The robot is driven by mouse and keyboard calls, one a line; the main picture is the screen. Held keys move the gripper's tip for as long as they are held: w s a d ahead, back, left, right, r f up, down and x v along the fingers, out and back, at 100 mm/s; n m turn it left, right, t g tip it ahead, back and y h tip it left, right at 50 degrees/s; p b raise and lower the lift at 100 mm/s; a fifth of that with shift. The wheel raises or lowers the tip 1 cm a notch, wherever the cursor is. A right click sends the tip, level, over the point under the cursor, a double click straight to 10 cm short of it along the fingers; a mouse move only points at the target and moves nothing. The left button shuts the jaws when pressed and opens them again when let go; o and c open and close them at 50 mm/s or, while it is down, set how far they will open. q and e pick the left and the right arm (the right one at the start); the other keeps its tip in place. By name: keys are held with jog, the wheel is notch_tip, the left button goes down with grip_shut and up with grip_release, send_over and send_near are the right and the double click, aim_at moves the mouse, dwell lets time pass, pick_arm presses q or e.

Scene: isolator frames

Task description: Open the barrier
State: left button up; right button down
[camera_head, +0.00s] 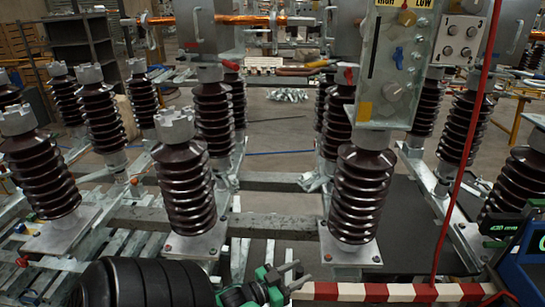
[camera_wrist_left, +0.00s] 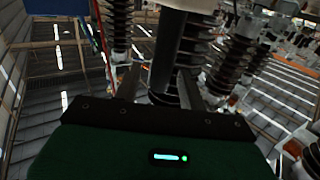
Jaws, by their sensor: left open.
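The barrier (camera_head: 385,292) is a red-and-white striped bar lying level along the bottom right of the head view. Its right end reaches a blue and black unit (camera_head: 520,262). My left gripper (camera_head: 298,276) is open at the left end of the bar, with its fingers pointing right. I cannot tell whether the fingers touch the bar. In the left wrist view the open fingers (camera_wrist_left: 160,88) show with dark insulators beyond them, and I cannot make out the bar there. My right gripper is not in view.
Brown ribbed insulators (camera_head: 183,195) stand on metal frames beyond the bar. A grey control panel (camera_head: 393,65) hangs at the upper right. A red cord (camera_head: 460,150) runs down to the bar. Open floor (camera_head: 275,130) shows behind the frames.

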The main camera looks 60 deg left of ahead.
pick_arm(q)
jog(key=s+b, duration=0.3)
jog(key=s, duration=0.9)
jog(key=shift+s+a, duration=0.3)
jog(key=shift+a, duration=0.15)
jog(key=s+f+n+g+y, duration=0.1)
jog(key=s+f+g, duration=0.2)
jog(key=f, duration=1.2)
jog(key=s+f+n+g+y, duration=0.15)
jog(key=f+g, duration=0.25)
jog(key=f, duration=1.1)
jog(key=s+d+f+m+g, duration=0.1)
jog(key=s+d+f+g, duration=0.2)
jog(key=f, duration=0.6)
jog(key=s+d+f+m+g+h, duration=0.1)
jog(key=s+d+f+m+g, duration=0.1)
jog(key=s+d+f, duration=0.6)
jog(key=s+d+f+m+g, duration=0.1)
jog(key=s+d+f+g, duration=0.4)
jog(key=f, duration=0.5)
jog(key=shift+s+d, duration=0.15)
jog(key=shift+d, duration=0.1)
